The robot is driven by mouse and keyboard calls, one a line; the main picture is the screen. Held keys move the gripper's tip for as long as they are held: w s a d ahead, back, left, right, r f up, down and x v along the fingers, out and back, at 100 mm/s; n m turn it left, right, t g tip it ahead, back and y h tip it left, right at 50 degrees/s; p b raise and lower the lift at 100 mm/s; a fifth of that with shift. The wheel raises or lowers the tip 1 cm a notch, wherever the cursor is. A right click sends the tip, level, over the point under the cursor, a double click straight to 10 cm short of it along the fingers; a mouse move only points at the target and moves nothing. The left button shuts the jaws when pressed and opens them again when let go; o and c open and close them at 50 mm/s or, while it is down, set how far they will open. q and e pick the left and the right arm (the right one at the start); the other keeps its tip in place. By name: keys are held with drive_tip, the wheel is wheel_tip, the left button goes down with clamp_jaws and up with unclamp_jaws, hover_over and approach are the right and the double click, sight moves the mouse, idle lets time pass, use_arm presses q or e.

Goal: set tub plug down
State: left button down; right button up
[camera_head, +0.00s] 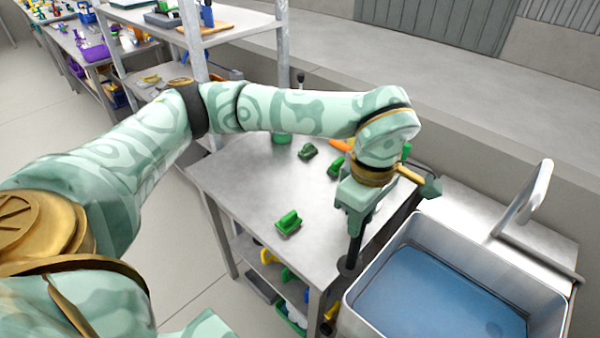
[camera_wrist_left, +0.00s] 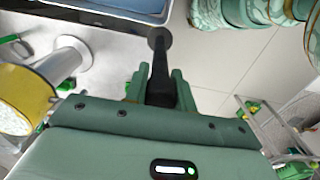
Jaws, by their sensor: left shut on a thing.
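The tub plug (camera_head: 350,264) is dark, a straight stem with a round disc at its lower end. My left gripper (camera_head: 356,226) is shut on its stem and holds it nearly upright, disc down. In the head view the disc shows at the steel table's right front corner, beside the sink's left rim; I cannot tell whether it touches anything. In the left wrist view the plug (camera_wrist_left: 160,40) sticks out between the two green fingers (camera_wrist_left: 157,84), disc away from me, over the gap by the basin. The upper stem is hidden in the gripper. My right gripper is not in view.
The sink (camera_head: 352,297) with blue water (camera_head: 440,295) lies to the right, its faucet (camera_head: 530,195) behind. The steel table (camera_head: 245,185) carries a green brush (camera_head: 288,222) and other green items at the back. Its front left top is clear. A shelf with bins lies below.

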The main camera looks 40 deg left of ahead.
use_arm(q)
drive_tip(key=w+a+f+b, duration=0.2)
drive_tip(key=w+a+f, duration=0.4)
drive_tip(key=a+f, duration=0.5)
drive_tip(key=shift+w+a+f, duration=0.2)
drive_tip(key=shift+a+f, duration=0.05)
drive_tip(key=shift+f, duration=0.6)
drive_tip(key=shift+b, duration=0.3)
drive_tip(key=shift+f, duration=0.15)
drive_tip(key=c, duration=1.2)
unclamp_jaws()
drive_tip(key=shift+o, duration=0.2)
